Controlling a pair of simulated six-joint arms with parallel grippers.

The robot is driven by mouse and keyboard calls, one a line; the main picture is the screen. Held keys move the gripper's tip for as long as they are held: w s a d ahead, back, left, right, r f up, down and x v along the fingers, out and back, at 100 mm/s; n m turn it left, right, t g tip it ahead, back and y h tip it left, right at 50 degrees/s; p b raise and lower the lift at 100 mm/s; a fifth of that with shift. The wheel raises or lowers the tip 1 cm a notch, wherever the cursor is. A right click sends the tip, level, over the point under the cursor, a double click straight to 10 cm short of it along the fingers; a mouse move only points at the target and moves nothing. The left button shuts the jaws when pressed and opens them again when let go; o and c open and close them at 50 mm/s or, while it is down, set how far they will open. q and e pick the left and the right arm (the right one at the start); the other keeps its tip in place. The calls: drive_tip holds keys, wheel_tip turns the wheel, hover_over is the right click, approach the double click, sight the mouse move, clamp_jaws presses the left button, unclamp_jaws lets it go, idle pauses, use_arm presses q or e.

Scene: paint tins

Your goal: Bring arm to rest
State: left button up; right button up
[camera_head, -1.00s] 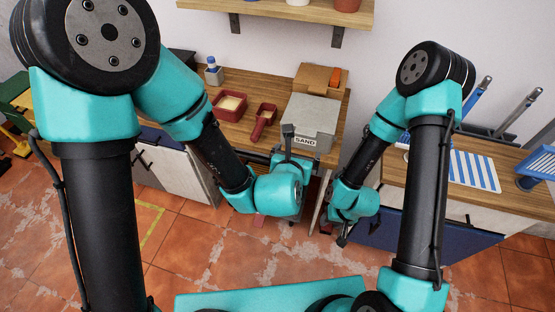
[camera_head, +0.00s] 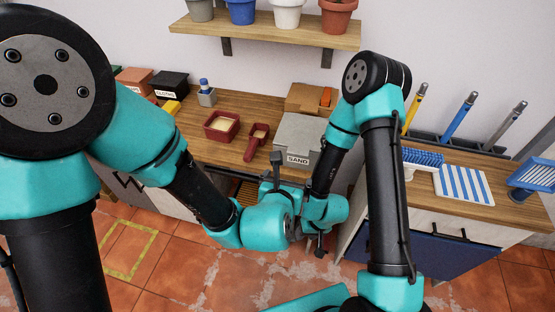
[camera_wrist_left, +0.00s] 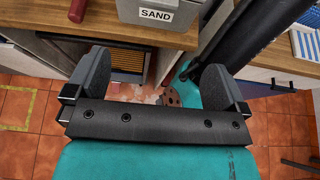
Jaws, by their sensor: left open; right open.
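My left arm comes in from the left in the head view, its wrist in front of the wooden counter (camera_head: 222,157). My left gripper (camera_wrist_left: 155,82) is open and empty in the left wrist view, its two dark fingers wide apart above the floor gap between the counters. In the head view it is mostly hidden by its own wrist. My right gripper (camera_head: 320,243) hangs low beside the left wrist, small and partly hidden, with nothing seen in it. The two wrists look close together in the picture; I cannot tell whether they touch.
A grey box marked SAND (camera_head: 296,138), a red tray (camera_head: 222,126) and a red scoop (camera_head: 257,142) are on the left counter. A blue brush (camera_head: 424,158) and a striped board (camera_head: 463,184) are on the right one. Pots stand on the shelf (camera_head: 265,31). Tiled floor (camera_head: 185,262) is open below.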

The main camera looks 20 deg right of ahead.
use_arm(q)
drive_tip(key=w+a+f+n+g+y, duration=0.2)
drive_tip(key=w+a+f+n+y, duration=0.35)
drive_tip(key=a+f, duration=0.3)
drive_tip(key=s+a+f+m+g+h, duration=0.1)
drive_tip(key=s+a+f+m+g, duration=0.3)
drive_tip(key=a+f+m, duration=0.7)
drive_tip(key=s+a+f+m+g+h, duration=0.1)
drive_tip(key=s+a+f+m+g, duration=0.3)
drive_tip(key=a+f+m, duration=0.7)
drive_tip(key=a+m, duration=0.7)
drive_tip(key=m, duration=0.4)
drive_tip(key=shift+a+h, duration=0.1)
drive_tip(key=shift+h, duration=0.15)
